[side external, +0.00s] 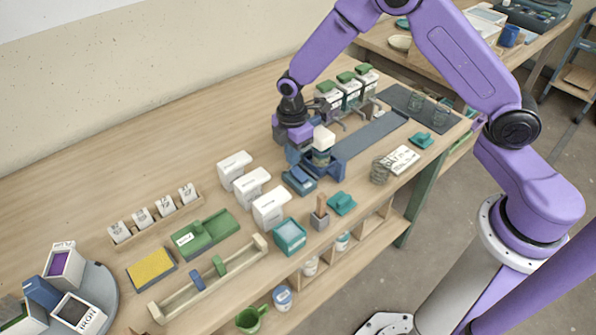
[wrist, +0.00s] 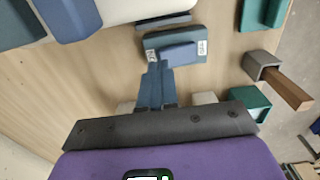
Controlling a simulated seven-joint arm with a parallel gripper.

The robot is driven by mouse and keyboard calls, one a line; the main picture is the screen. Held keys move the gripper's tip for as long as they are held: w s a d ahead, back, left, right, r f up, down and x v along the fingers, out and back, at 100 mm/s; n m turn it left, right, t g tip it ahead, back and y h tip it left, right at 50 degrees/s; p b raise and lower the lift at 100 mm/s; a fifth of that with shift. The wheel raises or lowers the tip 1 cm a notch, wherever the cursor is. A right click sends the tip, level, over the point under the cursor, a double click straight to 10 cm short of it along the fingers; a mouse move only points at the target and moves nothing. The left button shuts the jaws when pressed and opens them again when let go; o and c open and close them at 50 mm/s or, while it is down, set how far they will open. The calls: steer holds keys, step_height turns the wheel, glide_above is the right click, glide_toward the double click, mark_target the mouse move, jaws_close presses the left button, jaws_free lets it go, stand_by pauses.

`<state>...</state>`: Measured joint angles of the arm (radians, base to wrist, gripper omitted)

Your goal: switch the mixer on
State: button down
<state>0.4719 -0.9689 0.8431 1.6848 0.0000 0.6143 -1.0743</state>
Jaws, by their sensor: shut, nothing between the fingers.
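The mixer (side external: 325,168) is a blue stand with a pale head over a bucket, right of my gripper in the side view. In front of it is a blue switch box (side external: 299,181), which also shows in the wrist view (wrist: 152,44). The box has a lighter blue rocker (wrist: 178,54) and small labels that I cannot read surely. My gripper (side external: 293,158) is shut and empty, pointing down just above and behind the box. In the wrist view its fingertips (wrist: 155,68) overlap the box's near edge; I cannot tell whether they touch it.
Three white tubs (side external: 252,186) stand left of the switch box. A brush holder (side external: 320,220) and a teal tray (side external: 342,203) lie toward the front edge. A dark blue strip (side external: 372,134) lies beyond the mixer. The table behind the tubs is clear.

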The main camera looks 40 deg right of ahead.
steer(key=shift+f, duration=1)
steer(key=shift+r, duration=3.5)
